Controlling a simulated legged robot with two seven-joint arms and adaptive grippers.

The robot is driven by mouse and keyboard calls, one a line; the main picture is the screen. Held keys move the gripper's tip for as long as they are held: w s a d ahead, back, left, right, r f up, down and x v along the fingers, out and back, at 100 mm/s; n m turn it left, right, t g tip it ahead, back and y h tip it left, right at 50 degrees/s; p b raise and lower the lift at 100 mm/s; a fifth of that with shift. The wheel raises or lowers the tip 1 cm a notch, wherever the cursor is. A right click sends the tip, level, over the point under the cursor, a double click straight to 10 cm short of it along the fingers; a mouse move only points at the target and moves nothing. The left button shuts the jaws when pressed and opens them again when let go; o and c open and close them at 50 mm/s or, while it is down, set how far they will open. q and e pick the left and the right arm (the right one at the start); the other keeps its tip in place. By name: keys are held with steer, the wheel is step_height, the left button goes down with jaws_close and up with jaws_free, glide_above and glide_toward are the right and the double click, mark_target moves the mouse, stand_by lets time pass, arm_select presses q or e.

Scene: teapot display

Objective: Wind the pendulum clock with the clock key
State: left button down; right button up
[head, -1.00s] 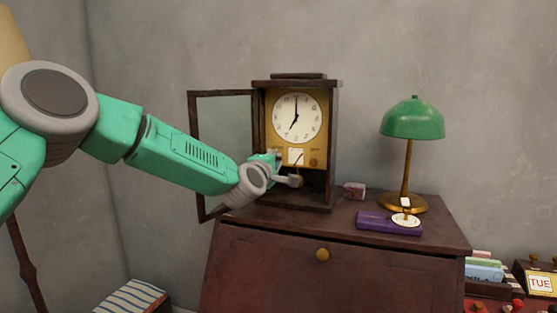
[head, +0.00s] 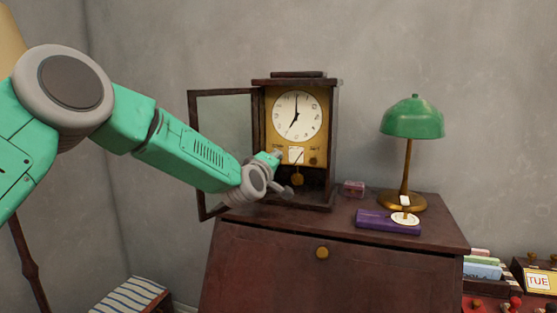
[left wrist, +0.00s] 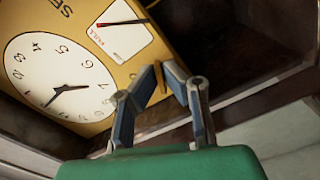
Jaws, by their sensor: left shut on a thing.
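The pendulum clock (head: 321,125) stands on the cabinet with its glass door (head: 222,135) swung open to the left. Its dial (head: 297,117) reads about seven. A small white gauge (head: 296,155) sits below the dial, and the brass pendulum (head: 297,179) hangs under it. My left gripper (head: 277,155) is at the clock's lower left front. In the left wrist view the gripper (left wrist: 162,70) is shut on a thin brass-brown thing (left wrist: 164,83), which looks like the clock key. Most of it is hidden between the fingers, so I cannot tell whether it sits in a winding hole.
A green lamp (head: 411,120), a purple case (head: 388,221) and a small pinkish box (head: 353,188) stand right of the clock on the cabinet (head: 250,229). The open door stands close behind my left forearm. Books (head: 482,268) are at lower right.

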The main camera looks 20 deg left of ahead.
arm_select(q)
steer(key=shift+d, duration=0.15)
steer(key=c, duration=2)
jaws_free()
steer(key=shift+s+r, duration=0.15)
steer(key=s, duration=1.2)
